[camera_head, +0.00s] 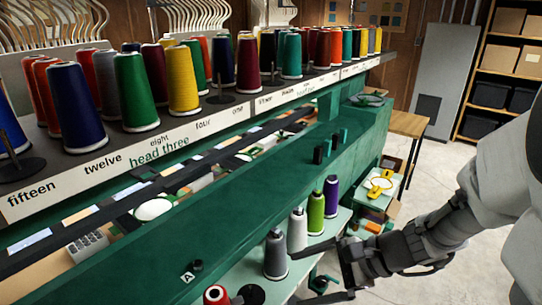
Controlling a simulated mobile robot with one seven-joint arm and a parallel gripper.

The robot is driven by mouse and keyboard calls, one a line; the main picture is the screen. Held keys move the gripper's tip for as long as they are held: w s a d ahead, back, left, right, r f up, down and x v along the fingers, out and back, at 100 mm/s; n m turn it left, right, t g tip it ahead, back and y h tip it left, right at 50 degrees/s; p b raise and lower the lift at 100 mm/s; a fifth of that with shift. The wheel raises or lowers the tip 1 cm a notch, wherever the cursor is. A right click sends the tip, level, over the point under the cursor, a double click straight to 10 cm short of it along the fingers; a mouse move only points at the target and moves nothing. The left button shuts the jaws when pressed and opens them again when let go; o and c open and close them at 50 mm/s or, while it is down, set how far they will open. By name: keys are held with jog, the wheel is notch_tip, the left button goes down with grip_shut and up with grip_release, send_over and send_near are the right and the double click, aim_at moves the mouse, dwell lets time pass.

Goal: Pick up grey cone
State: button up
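A grey cone (275,255) of thread stands upright on the pale green lower shelf (258,272), in front of a whitish cone (297,231). My gripper (296,278) reaches in from the right with its two dark fingers spread apart and nothing between them. The tip of the upper finger overlaps or nearly meets the right side of the grey cone in the picture; I cannot tell whether they touch. The lower finger is nearer the camera, to the right of and below the cone. Another greyish cone (105,74) stands on the upper rack among coloured cones.
Green (315,207) and purple (331,195) cones stand behind the whitish one. A red cone (215,295) is nearer, at the bottom edge. A green beam (235,215) runs alongside above the shelf. Several cones crowd the upper rack (180,135). Floor (420,185) at right is clear.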

aim_at(276, 253)
jog(key=w+d+f+m+t+p, duration=0.1)
jog(key=w+d+f+m+t, duration=0.35)
jog(key=w+m, duration=0.4)
jog(key=shift+m+t+y, duration=0.45)
jog(key=shift+m+y, duration=0.05)
jog(key=shift+m, duration=0.15)
jog(key=x, duration=0.5)
jog(key=p+x, duration=0.1)
jog(key=x, duration=0.9)
jog(key=shift+a+f+p, duration=0.1)
jog(key=shift+a+p, duration=0.2)
jog(key=shift+a, duration=0.25)
grip_shut()
